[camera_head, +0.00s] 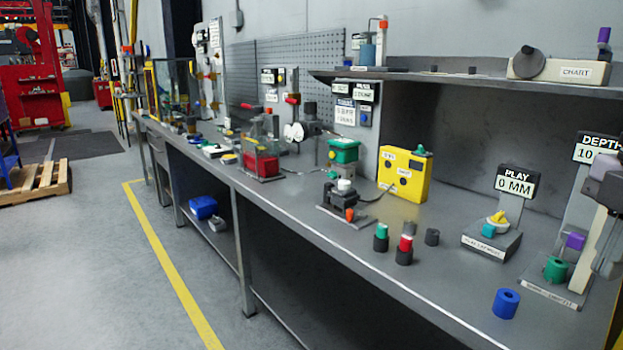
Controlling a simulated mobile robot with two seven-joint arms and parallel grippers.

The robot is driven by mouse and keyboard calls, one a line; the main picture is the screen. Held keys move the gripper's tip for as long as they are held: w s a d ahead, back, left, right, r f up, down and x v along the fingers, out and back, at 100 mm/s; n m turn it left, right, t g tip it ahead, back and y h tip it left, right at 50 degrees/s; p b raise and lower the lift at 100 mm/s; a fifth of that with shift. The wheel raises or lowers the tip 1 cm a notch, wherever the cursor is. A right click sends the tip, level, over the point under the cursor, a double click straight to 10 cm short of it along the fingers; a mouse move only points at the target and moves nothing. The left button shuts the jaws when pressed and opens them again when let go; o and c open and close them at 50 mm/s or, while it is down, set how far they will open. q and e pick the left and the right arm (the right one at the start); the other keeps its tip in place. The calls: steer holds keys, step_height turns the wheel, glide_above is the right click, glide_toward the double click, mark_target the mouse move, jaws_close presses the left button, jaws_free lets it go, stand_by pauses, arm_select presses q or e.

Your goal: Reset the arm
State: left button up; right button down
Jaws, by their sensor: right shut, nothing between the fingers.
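My right gripper (606,262) shows only in part at the right edge, in front of the depth gauge stand. It is shut with nothing between its fingers. My left gripper is out of view. On the bench (440,300), a dark device with a white top and orange tip (347,195) stands near the middle; I cannot tell if it is the valve actuator. The "PLAY 0 MM" stand (515,205) carries a yellow and teal part. The depth stand (572,215) has purple and green pieces and is partly hidden by my right arm.
A blue ring (506,303) stands near the front edge at right. A yellow box (404,173) is behind. A shelf (450,82) overhangs the back. The front middle is clear.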

step_height(320, 180, down, 28)
steer(key=w+d+m+t+y+p, duration=0.1)
steer(key=d+m+t+y, duration=0.1)
steer(key=m+t+y, duration=0.85)
steer(key=s+a+f+m+h, duration=0.7)
steer(key=s+a+f, duration=0.4)
steer(key=a+f, duration=0.4)
steer(key=shift+a+f+h, duration=0.25)
steer(key=shift+f+h, duration=0.4)
steer(key=shift+h, duration=0.2)
steer(key=shift+s+d, duration=0.15)
